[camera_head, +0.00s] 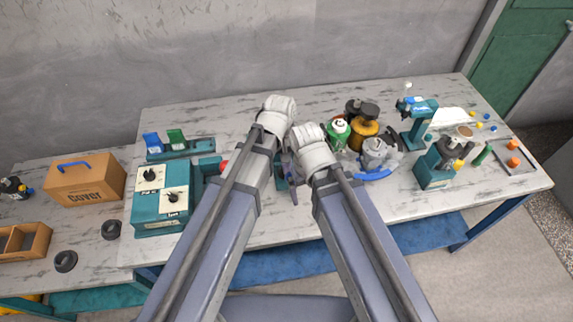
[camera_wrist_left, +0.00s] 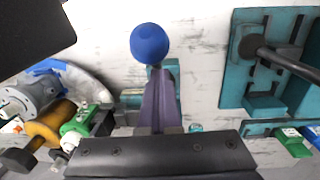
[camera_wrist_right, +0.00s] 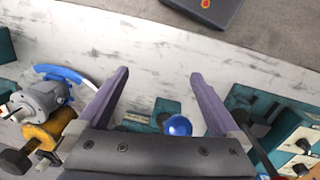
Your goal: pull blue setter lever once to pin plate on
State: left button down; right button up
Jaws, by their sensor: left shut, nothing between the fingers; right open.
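A blue ball knob (camera_wrist_left: 150,43), apparently the setter lever's, stands beyond the fingertips of my left gripper (camera_wrist_left: 160,70) in the left wrist view. The purple fingers are shut together and empty, over a teal base. In the right wrist view the same knob (camera_wrist_right: 178,125) shows low between the spread fingers of my right gripper (camera_wrist_right: 159,75), which is open and empty. Whether any finger touches the knob is not clear. In the head view my left gripper (camera_head: 292,182) shows between the forearms, which hide the knob. I cannot identify the plate.
A teal box with dials (camera_head: 162,198) stands left of the arms. A cardboard box (camera_head: 86,181) is far left. The table's front strip is mostly clear.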

pick_arm(q)
jog(key=shift+s, duration=0.25)
jog(key=shift+w+r+p, duration=0.35)
jog(key=shift+p, duration=0.1)
pick_arm(e)
notch_tip(320, 180, up, 4)
jog(key=p, duration=0.2)
jog(key=shift+a+f+p, duration=0.15)
jog(key=shift+f+p, duration=0.1)
jog(key=shift+p, duration=0.15)
pick_arm(q)
notch_tip(320, 180, up, 12)
jog(key=w+a+p, duration=0.1)
jog(key=a+p, duration=0.1)
jog(key=p, duration=0.7)
jog(key=shift+w, duration=0.35)
pick_arm(e)
notch_tip(320, 180, up, 9)
jog(key=shift+r, duration=0.1)
jog(key=shift+c, duration=0.2)
